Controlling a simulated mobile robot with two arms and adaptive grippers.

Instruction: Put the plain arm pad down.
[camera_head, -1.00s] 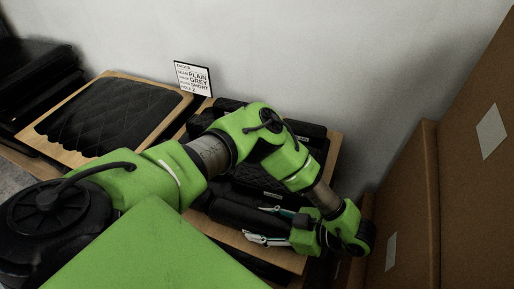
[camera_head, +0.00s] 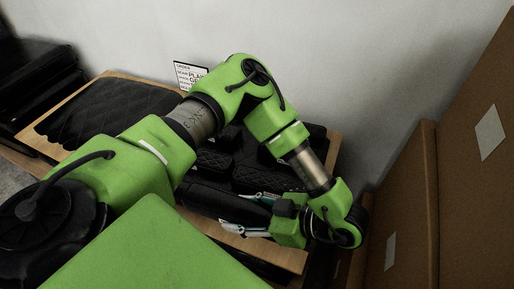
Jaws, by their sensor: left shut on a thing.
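My left gripper (camera_head: 250,213) reaches in over the right-hand wooden board (camera_head: 283,256), its fingers pointing left. It is shut on a smooth black arm pad (camera_head: 208,199), a long plain roll that lies across the front of the board. My arm hides part of the pad's far side, and I cannot tell whether its underside touches the board. Behind it are other black pads, including a quilted one (camera_head: 266,178). My right gripper is not in view.
An order card (camera_head: 186,75) stands against the wall, partly hidden by my arm. Tall brown boxes (camera_head: 402,190) stand close at right. Dark stacked things (camera_head: 40,75) are at far left.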

